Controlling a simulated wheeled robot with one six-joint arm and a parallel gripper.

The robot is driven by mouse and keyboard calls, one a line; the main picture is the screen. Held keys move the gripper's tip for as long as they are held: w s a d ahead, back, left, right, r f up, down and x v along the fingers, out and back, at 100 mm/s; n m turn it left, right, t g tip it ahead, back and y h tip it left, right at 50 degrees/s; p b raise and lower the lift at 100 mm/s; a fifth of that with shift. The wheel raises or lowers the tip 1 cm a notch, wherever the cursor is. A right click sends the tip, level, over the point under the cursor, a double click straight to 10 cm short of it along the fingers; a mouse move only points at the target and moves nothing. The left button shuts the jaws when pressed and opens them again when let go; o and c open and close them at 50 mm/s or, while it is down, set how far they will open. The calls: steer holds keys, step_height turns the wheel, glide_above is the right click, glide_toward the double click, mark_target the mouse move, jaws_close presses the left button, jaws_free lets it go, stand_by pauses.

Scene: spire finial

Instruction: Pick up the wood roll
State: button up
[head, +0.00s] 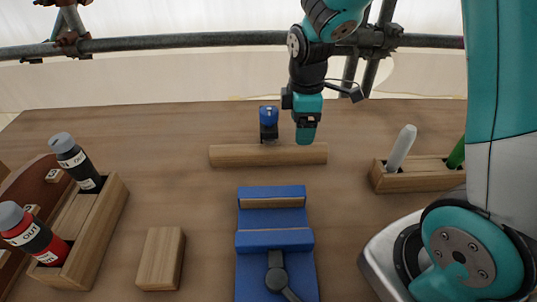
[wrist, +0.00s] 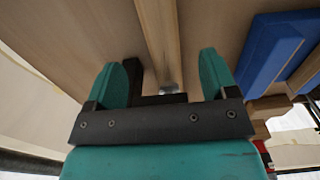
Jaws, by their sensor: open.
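The wood roll (head: 240,156) is a long, pale wooden bar lying across the table behind the blue vise. In the wrist view the wood roll (wrist: 158,35) runs from the top edge down to the gap between my fingers. My gripper (head: 306,137) is at the right part of the roll and covers some of its back edge. In the wrist view my gripper (wrist: 166,72) is open, with one teal finger on each side of the roll's line. I see no contact, and I cannot tell how far above the roll the fingertips are.
The blue vise (head: 275,218) stands in front of the roll. A small blue-and-black item (head: 269,122) stands behind it. A wooden block (head: 161,258) and a bottle rack (head: 106,222) are at left. A wooden holder (head: 415,182) with markers is at right.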

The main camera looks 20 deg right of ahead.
mark_target(300, 150)
step_height(300, 150, down, 8)
steer(key=shift+s+d+f, duration=0.1)
steer(key=shift+f, duration=0.05)
stand_by(0.3)
steer(key=c, duration=1.1)
steer(key=shift+c, duration=0.2)
